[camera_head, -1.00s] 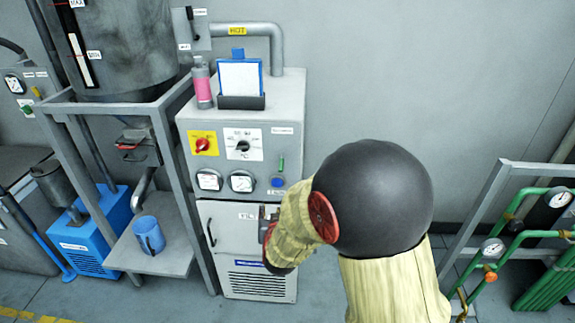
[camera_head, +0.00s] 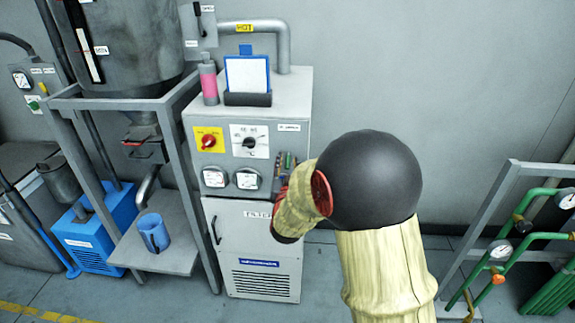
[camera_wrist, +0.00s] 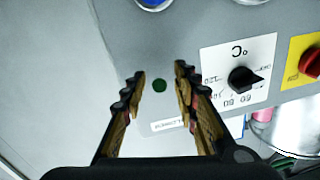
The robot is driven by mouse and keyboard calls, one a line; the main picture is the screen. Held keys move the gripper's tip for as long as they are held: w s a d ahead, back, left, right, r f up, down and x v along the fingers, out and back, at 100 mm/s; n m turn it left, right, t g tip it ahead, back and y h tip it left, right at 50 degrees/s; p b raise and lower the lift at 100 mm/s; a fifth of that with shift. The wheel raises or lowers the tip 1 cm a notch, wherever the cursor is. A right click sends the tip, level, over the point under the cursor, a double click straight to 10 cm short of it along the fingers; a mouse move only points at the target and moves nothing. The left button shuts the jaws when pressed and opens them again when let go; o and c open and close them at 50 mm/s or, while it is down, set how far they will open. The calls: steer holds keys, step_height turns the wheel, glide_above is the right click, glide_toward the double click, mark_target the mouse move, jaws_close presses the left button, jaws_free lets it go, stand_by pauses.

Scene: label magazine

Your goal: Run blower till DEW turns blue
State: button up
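The grey dryer cabinet (camera_head: 230,112) stands in the middle of the head view, with a red switch on a yellow plate (camera_head: 209,141) and a temperature dial (camera_head: 250,142). My gripper (camera_head: 286,163) is at the right side of its panel, partly hidden by my arm. In the wrist view my gripper (camera_wrist: 160,71) is open and empty. A small green round control (camera_wrist: 160,86) shows between its fingers; contact cannot be told. A label (camera_wrist: 170,125), upside down, is beside it. I cannot read DEW anywhere.
A pink bottle (camera_head: 208,82) and a blue-framed holder (camera_head: 247,75) stand on the cabinet. A pipe marked HOT (camera_head: 262,28) runs behind. Green pipework (camera_head: 535,240) stands at right.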

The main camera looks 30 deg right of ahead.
steer(key=shift+w+d, duration=0.15)
steer(key=shift+w, duration=0.05)
steer(key=shift+c, duration=0.7)
jaws_close()
